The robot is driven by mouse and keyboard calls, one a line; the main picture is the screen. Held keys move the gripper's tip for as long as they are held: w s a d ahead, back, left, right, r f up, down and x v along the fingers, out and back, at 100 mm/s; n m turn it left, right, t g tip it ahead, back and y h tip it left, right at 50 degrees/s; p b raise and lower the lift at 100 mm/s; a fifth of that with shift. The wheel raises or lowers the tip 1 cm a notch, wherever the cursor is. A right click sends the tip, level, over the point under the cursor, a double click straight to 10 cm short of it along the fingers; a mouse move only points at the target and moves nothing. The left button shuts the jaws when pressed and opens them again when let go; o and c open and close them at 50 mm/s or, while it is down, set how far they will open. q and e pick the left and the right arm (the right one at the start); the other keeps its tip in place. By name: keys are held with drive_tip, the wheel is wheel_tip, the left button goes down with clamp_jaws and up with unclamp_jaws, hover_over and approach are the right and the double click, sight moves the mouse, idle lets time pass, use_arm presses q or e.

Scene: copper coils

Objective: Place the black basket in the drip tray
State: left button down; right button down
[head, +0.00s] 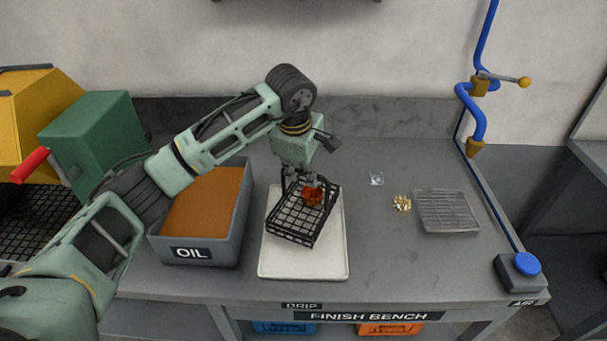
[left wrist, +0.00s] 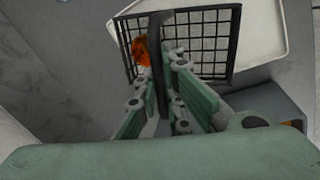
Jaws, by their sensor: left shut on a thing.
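The black basket (head: 290,222) is a wire-mesh basket with a reddish-orange copper coil (head: 313,196) inside. It is over the white drip tray (head: 304,262), and I cannot tell whether it rests on the tray or hangs just above it. My left gripper (head: 308,180) is above the basket's back side, shut on its upright black handle. In the left wrist view the handle (left wrist: 158,70) stands between the fingers (left wrist: 160,105), with the basket mesh (left wrist: 205,40) and the coil (left wrist: 142,52) behind. My right gripper is not in view.
A grey OIL bin (head: 240,225) with brown contents stands just left of the tray. To the right are a small clear piece (head: 376,178), a brass-coloured pile (head: 401,203) and a wire rack (head: 447,210).

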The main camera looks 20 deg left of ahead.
use_arm(q)
drive_tip(key=shift+x, duration=0.85)
drive_tip(key=shift+s, duration=0.15)
drive_tip(key=shift+f, duration=0.25)
drive_tip(key=c, duration=1.9)
unclamp_jaws()
drive_tip(key=shift+r, duration=0.1)
